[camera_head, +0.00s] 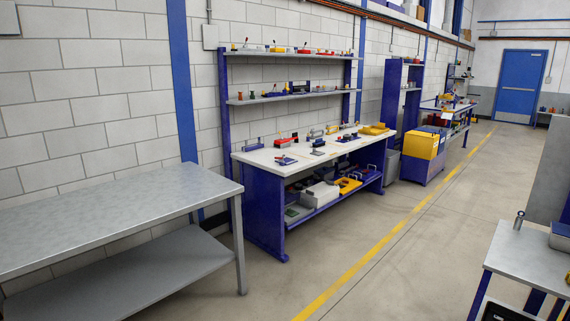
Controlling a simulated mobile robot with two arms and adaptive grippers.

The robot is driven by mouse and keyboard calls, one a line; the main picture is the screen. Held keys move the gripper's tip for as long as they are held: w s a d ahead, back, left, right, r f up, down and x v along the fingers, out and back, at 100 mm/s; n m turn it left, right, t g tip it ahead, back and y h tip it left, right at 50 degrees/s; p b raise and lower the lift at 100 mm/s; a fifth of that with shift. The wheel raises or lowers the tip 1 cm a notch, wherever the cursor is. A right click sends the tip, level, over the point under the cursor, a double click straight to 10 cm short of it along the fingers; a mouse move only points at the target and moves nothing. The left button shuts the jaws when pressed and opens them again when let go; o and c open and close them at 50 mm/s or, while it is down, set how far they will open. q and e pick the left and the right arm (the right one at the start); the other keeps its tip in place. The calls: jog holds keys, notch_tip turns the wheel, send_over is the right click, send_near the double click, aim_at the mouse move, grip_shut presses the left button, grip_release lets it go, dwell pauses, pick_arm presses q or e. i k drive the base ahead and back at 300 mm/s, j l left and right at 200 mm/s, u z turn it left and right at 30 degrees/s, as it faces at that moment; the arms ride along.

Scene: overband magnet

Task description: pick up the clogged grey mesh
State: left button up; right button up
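I cannot make out a clogged grey mesh for certain in the head view. Small grey items lie on the lower shelf (308,211) of the blue-legged workbench, too small to identify. The white top of this workbench (262,158) carries several small tools and parts. Neither of my grippers shows in this view.
A bare grey metal table (110,216) with a lower shelf stands at the left. Another grey table (520,258) is at the lower right. A yellow and blue cabinet (424,145) stands past the workbench. The floor (385,255) between is clear, with a yellow line.

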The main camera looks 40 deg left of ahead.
aim_at(315, 152)
jog(key=i+j+u, duration=0.1)
jog(key=i+u, duration=0.35)
jog(key=i, duration=2.35)
jog(key=i+u, duration=0.15)
jog(key=i, duration=0.55)
jog(key=i+l, duration=0.15)
jog(key=i, duration=0.6)
jog(key=i+l+u, duration=0.1)
jog(key=i+u, duration=0.35)
jog(key=i+l+u, duration=0.2)
jog(key=u, duration=0.2)
jog(key=i+l+u, duration=0.7)
jog(key=u, duration=0.2)
jog(key=i+l+u, duration=0.15)
jog(key=l+u, duration=0.25)
jog(key=l, duration=0.15)
